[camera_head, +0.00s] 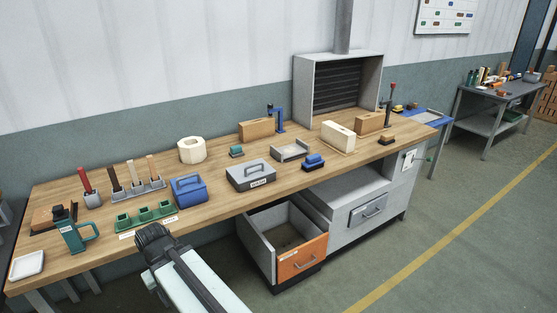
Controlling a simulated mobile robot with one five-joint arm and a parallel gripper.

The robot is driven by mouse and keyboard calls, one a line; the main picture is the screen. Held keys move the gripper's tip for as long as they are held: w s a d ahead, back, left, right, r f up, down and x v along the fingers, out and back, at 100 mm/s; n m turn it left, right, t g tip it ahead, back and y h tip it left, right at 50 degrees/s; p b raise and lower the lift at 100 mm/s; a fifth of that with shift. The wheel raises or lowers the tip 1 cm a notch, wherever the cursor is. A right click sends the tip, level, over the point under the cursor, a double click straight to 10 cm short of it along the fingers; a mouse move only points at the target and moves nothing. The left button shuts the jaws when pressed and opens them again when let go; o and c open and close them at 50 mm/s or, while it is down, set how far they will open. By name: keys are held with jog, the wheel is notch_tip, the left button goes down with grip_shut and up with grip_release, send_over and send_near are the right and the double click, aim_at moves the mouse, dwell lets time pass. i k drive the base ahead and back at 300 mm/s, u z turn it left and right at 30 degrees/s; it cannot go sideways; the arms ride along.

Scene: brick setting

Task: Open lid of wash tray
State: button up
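A low grey box (251,175) with a handled lid sits near the front edge of the bench, about mid-length. Its front has a small white label too small to read surely; it looks like the wash tray. Its lid appears shut. A blue box (188,191) with a handle on its lid stands left of it, also shut. My gripper (151,233) is dark and hangs in front of the bench's front edge, below the green block holder and left of the grey box, apart from both. Its fingers are too unclear to tell whether they are open.
A green holder (147,216) lies at the front edge, with a teal jug (70,231) to its left. An open grey tray (289,151) and blue brush (314,161) lie right of the grey box. An orange-fronted drawer (302,258) stands pulled out below the bench. The right floor is clear.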

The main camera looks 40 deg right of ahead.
aim_at(242, 173)
jog(key=z, duration=5.7)
jog(key=k, duration=0.95)
jog(key=u, duration=5.8)
